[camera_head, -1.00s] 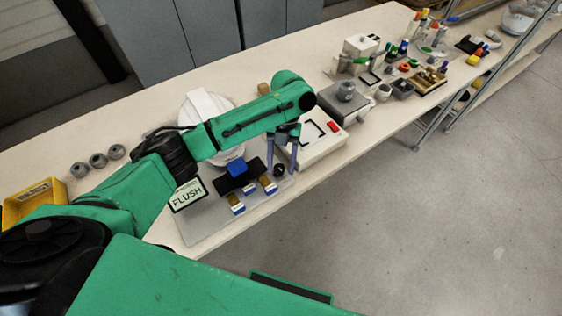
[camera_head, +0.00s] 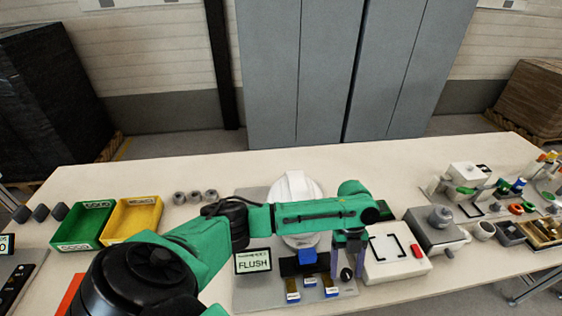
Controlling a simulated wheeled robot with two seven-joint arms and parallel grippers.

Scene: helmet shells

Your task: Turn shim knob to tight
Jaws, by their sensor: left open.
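A small black knob (camera_head: 347,274) stands at the right side of a grey fixture plate (camera_head: 262,294); it looks like the shim knob. My left gripper (camera_head: 348,272) points down at it, open, with its purple-grey fingers apart on either side of the knob's upper part. I cannot tell whether they touch it. A white helmet shell (camera_head: 292,190) sits on the fixture behind my left arm, which hides its middle. A small screen (camera_head: 253,260) reads FLUSH. A blue piece (camera_head: 307,257) sits on a black block beside the knob. My right gripper is out of view.
A white box with a red button (camera_head: 397,262) stands close right of the gripper. A grey device (camera_head: 437,232) and several small parts lie further right. Green (camera_head: 80,224) and yellow (camera_head: 131,219) bins stand at left. The back table strip is clear.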

